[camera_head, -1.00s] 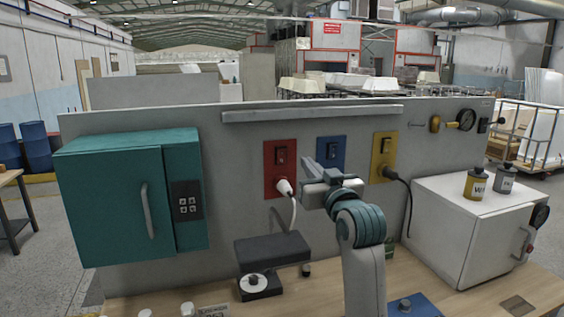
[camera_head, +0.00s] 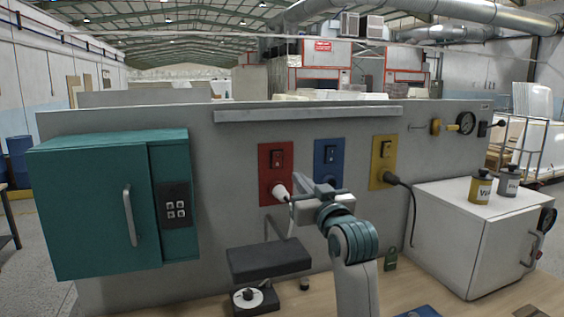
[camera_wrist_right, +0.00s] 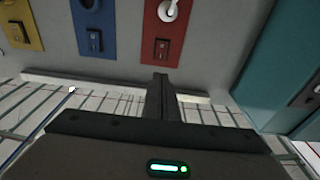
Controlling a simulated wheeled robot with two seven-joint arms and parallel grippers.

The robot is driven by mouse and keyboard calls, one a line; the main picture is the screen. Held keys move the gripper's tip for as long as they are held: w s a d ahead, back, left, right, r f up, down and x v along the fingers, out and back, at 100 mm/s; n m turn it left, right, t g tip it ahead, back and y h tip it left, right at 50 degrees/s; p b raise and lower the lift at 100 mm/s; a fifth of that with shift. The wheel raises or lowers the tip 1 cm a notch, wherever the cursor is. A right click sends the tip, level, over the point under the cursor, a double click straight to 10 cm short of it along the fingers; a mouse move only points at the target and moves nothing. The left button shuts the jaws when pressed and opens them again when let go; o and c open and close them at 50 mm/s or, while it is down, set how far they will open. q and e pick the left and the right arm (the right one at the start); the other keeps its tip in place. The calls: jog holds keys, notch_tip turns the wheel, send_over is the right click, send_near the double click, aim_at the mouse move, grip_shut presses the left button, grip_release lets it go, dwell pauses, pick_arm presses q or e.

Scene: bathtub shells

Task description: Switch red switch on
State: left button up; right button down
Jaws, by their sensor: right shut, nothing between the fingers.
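The red panel (camera_head: 265,183) is on the grey upright board, with a dark red-toned switch (camera_head: 277,158) in its upper part. A white plug (camera_head: 281,191) with a white cable sits in its lower part. My right gripper (camera_head: 298,196) is below and right of the switch, in front of the board, shut and empty. In the right wrist view, the picture is upside down; the shut fingers (camera_wrist_right: 162,80) point toward the red panel (camera_wrist_right: 152,20), with the switch (camera_wrist_right: 162,48) just beyond their tips. Contact cannot be judged. My left gripper is not in view.
A blue panel (camera_head: 329,147) and a yellow panel (camera_head: 384,178) with a black plug stand to the right. A teal cabinet (camera_head: 90,210) is at left, a white cabinet (camera_head: 455,245) at right. A black box device (camera_head: 268,260) stands below the red panel.

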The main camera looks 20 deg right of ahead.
jog(key=p, duration=0.6)
send_near(278, 155)
jog(key=w, duration=0.2)
jog(key=w+r, duration=0.1)
jog(key=w, duration=0.1)
jog(key=shift+w, duration=1.2)
jog(key=shift+w+a+r, duration=0.1)
jog(key=shift+w+r, duration=0.05)
jog(key=shift+p, duration=0.3)
